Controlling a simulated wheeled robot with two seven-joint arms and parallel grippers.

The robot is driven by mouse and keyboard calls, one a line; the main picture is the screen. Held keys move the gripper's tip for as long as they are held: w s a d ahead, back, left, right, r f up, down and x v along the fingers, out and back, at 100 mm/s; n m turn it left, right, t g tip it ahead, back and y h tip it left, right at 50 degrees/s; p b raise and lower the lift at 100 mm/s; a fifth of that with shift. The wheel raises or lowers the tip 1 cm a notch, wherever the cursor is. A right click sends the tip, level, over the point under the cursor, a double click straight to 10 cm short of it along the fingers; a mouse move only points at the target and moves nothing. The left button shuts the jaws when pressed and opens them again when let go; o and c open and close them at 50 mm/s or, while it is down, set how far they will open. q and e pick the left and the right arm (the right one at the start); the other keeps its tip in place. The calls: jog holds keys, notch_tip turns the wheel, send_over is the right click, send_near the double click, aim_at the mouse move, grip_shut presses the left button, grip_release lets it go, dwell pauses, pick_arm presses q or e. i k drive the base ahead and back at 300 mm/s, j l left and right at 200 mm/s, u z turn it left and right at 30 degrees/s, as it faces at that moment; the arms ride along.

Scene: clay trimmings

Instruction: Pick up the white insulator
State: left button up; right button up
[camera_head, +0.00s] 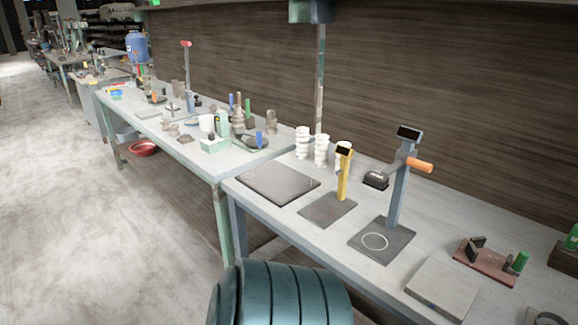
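Three white ribbed insulators stand upright in a row near the back of the near workbench. The left one (302,142) and the middle one (321,150) show almost whole. The right one (341,158) is largely hidden behind a yellow post. I cannot tell from this view which one is meant by the white insulator. Neither of my grippers is in view, and nothing touches the insulators.
A dark flat plate (278,182) lies in front of the insulators. The yellow post (344,174) and a grey stand with an orange handle (399,185) stand to the right. A teal ribbed drum-like shape (283,295) is at the bottom. A cluttered bench (247,157) adjoins at left.

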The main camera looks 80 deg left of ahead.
aim_at(302, 134)
jog(key=j+u, duration=0.2)
jog(key=u, duration=0.2)
jog(key=k+j+u, duration=0.1)
jog(key=j+u, duration=0.15)
jog(key=u, duration=0.2)
jog(key=j+u, duration=0.2)
jog(key=u, duration=0.2)
jog(key=j+u, duration=0.1)
jog(key=j, duration=0.4)
jog(key=i+j+u, duration=0.15)
jog(key=j, duration=0.3)
jog(key=j+u, duration=0.1)
jog(key=j, duration=0.35)
jog(key=i+j+u, duration=0.15)
jog(key=j, duration=0.3)
